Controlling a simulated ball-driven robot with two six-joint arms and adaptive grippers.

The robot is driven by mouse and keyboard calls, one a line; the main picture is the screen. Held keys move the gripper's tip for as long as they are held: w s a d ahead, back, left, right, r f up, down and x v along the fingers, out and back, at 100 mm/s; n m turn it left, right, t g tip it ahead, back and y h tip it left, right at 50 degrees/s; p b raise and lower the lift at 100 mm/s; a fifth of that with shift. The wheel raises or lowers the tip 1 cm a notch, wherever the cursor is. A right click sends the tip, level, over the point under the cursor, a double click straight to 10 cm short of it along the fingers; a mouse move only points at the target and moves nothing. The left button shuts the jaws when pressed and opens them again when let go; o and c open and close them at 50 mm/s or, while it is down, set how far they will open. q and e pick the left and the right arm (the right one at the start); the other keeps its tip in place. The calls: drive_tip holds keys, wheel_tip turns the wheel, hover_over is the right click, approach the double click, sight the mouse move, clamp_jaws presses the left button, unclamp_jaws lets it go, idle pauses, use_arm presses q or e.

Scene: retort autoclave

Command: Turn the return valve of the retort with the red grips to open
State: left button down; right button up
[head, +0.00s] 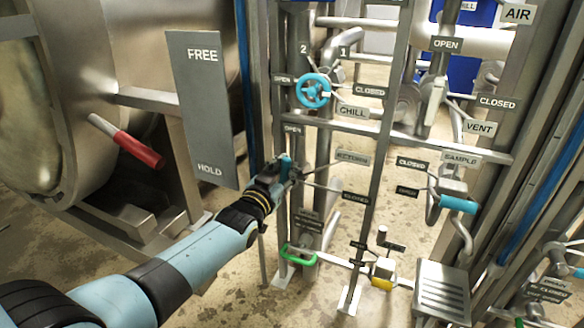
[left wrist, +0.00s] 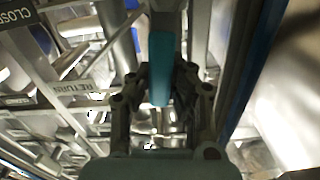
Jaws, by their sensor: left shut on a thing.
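The retort (head: 70,60) with the red-gripped lever (head: 138,150) fills the left of the head view. The RETURN label (head: 352,157) hangs on the pipe rack to its right, with an OPEN plate (head: 292,129) above and a CLOSED plate (head: 357,198) below. My left gripper (head: 284,172) is shut on the teal return valve handle (head: 286,160), below the OPEN plate. In the left wrist view the handle (left wrist: 161,60) stands between the two fingers. The gripper hides most of the valve body. My right gripper is not in view.
A blue CHILL handwheel (head: 312,91) is just above my left gripper. A green handle (head: 298,256) is low on the rack, and a blue SAMPLE handle (head: 458,204) is to the right. A grey FREE/HOLD plate (head: 201,110) stands close to my left arm.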

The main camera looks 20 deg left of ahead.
use_arm(q)
drive_tip(key=shift+a+n, duration=0.6)
drive_tip(key=shift+n, duration=0.3)
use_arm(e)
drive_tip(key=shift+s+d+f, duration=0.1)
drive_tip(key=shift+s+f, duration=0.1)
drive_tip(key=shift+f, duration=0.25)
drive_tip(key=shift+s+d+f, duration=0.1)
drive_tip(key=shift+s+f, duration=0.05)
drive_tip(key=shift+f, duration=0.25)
use_arm(q)
drive_tip(key=c, duration=1.2)
unclamp_jaws()
drive_tip(key=shift+o, duration=0.2)
drive_tip(key=shift+s, duration=0.15)
drive_tip(key=s, duration=1.1)
drive_tip(key=shift+s+a, duration=0.25)
drive_tip(key=shift+s, duration=0.15)
